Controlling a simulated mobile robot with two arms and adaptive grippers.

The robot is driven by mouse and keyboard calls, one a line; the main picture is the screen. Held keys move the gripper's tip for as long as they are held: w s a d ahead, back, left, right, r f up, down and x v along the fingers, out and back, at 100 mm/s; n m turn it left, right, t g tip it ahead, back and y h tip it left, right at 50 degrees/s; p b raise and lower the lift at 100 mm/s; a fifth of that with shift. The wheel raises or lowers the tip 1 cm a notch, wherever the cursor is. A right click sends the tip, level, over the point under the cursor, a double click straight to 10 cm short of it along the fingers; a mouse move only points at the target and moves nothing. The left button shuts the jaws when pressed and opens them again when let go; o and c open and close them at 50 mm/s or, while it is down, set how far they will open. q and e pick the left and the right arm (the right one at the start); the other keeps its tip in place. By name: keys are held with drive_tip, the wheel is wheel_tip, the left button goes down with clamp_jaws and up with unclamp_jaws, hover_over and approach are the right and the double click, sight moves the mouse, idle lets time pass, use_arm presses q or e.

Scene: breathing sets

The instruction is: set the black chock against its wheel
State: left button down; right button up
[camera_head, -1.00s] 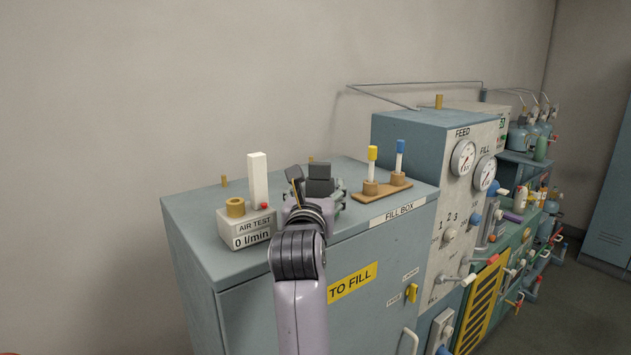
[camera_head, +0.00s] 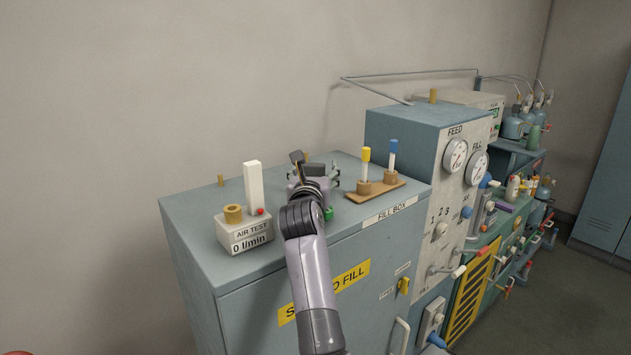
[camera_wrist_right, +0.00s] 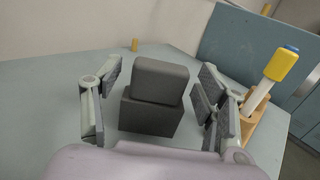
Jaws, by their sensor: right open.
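A dark grey stepped block (camera_wrist_right: 151,110), a smaller block on a wider one, is in the right wrist view; I cannot tell for certain that it is the black chock. It stands between the two spread fingers of my right gripper (camera_wrist_right: 155,100), with gaps on both sides. No wheel can be made out in either view. My left gripper is not in view.
An air test unit (camera_head: 243,231) with a white column stands left of my right gripper. A wooden rack (camera_head: 375,190) with yellow-capped and blue-capped pegs stands to the right. A small green item (camera_head: 328,214) shows beside my wrist.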

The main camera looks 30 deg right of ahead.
drive_tip(key=shift+c, duration=0.3)
drive_tip(key=c, duration=1.3)
clamp_jaws()
